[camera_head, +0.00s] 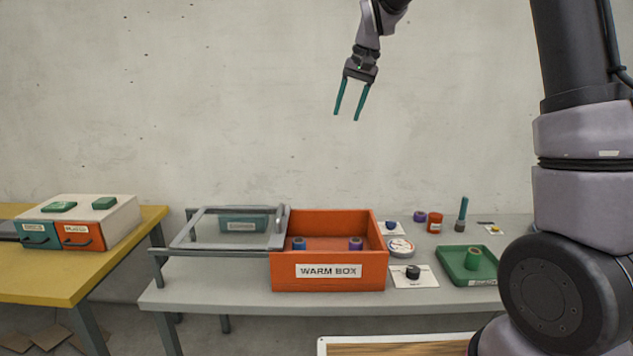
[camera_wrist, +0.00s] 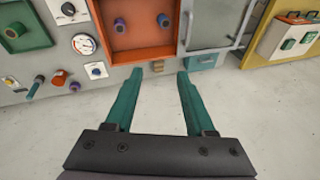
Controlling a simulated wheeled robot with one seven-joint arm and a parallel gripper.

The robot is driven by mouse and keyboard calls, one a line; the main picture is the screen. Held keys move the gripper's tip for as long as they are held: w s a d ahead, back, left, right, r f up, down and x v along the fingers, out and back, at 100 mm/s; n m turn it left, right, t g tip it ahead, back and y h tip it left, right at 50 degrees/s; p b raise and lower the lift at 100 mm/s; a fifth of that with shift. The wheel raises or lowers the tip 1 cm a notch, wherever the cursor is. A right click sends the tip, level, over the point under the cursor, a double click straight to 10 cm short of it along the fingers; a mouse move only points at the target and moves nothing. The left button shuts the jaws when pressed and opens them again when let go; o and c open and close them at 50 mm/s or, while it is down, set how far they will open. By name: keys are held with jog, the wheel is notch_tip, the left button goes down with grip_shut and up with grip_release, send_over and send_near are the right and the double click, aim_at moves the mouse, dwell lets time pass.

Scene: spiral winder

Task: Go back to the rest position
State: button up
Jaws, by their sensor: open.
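My gripper (camera_head: 350,101) hangs in the air in front of the wall, high above the grey table. Its two teal fingers point down, are spread apart and hold nothing. In the wrist view the open fingers (camera_wrist: 158,82) also have only empty space between them. My gripper touches nothing. Below it the orange warm box (camera_head: 329,281) stands open on the table, with two purple-blue spools (camera_head: 299,244) inside. They also show in the wrist view (camera_wrist: 120,25).
The grey table (camera_head: 215,293) carries a green tray (camera_head: 452,266) with a green spool, a round dial (camera_head: 400,247) and several small items. A sliding glass lid frame (camera_head: 176,241) lies left of the box. A yellow table (camera_head: 40,287) with drawers (camera_head: 121,216) stands at left.

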jog(key=s+d+r+m+t, duration=0.1)
jog(key=s+d+r+t, duration=0.15)
jog(key=s+d, duration=0.65)
jog(key=s+d+r+m+t, duration=0.1)
jog(key=s+d+r, duration=0.3)
jog(key=s, duration=0.8)
jog(key=s+d+f, duration=0.3)
jog(key=s+f, duration=0.1)
jog(key=s, duration=0.5)
jog(key=shift+s+d+f+m+t+h, duration=0.15)
jog(key=shift+d+f+m+t+h, duration=0.15)
jog(key=shift+t+h, duration=0.15)
